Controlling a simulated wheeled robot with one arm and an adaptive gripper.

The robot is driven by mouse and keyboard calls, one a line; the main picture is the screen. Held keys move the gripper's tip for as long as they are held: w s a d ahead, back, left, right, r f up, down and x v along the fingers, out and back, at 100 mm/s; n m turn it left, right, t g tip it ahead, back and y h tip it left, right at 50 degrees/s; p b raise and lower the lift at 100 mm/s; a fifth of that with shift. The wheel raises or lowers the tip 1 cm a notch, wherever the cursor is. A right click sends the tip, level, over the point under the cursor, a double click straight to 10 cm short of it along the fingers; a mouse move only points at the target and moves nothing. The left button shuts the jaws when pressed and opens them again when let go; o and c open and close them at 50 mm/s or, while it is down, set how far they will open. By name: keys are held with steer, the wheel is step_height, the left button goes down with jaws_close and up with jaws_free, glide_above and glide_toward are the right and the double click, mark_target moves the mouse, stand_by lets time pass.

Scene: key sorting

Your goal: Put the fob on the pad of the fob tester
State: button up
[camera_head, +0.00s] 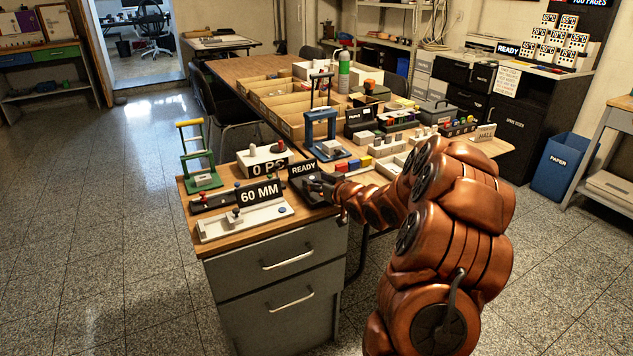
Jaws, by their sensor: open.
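A dark device with a READY sign (303,168) stands at the right rear of the near wooden bench top; I take it to be the fob tester. My copper arm reaches in from the right. My gripper (324,186) is small and dark in this view, open, and is over or right beside the dark base of this device. The gripper covers part of the base, so I cannot make out the pad. I cannot pick out the fob, and cannot tell whether it lies at the fingers. I cannot tell whether the gripper touches the device.
A 60 MM gauge (261,194), a pale slide fixture (245,221), a green press (203,180) and a white box reading 0 PS (265,160) crowd the bench left of my gripper. A blue press (321,135) and wooden trays (285,108) stand behind. Floor at left is clear.

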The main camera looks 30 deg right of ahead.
steer(key=s+r, duration=0.2)
steer(key=s, duration=0.9)
steer(key=shift+s+d+r+p, duration=0.15)
steer(key=shift+s+p, duration=0.05)
steer(key=shift+p, duration=0.1)
steer(key=s+a+f+g+h, duration=0.2)
steer(key=a+f+g, duration=0.2)
steer(key=a+g, duration=0.15)
steer(key=s+a+g, duration=0.4)
steer(key=s+a, duration=0.4)
steer(key=s, duration=0.3)
steer(key=s+a+r+g+y, duration=0.1)
steer(key=s+a+g, duration=0.3)
steer(key=s+a, duration=0.3)
steer(key=s+a+g, duration=0.5)
steer(key=s+a, duration=0.3)
steer(key=s, duration=0.7)
steer(key=shift+s+a+r+y, duration=0.25)
steer(key=shift+s+a+y, duration=0.05)
steer(key=shift+s+y, duration=0.1)
steer(key=shift+w, duration=0.1)
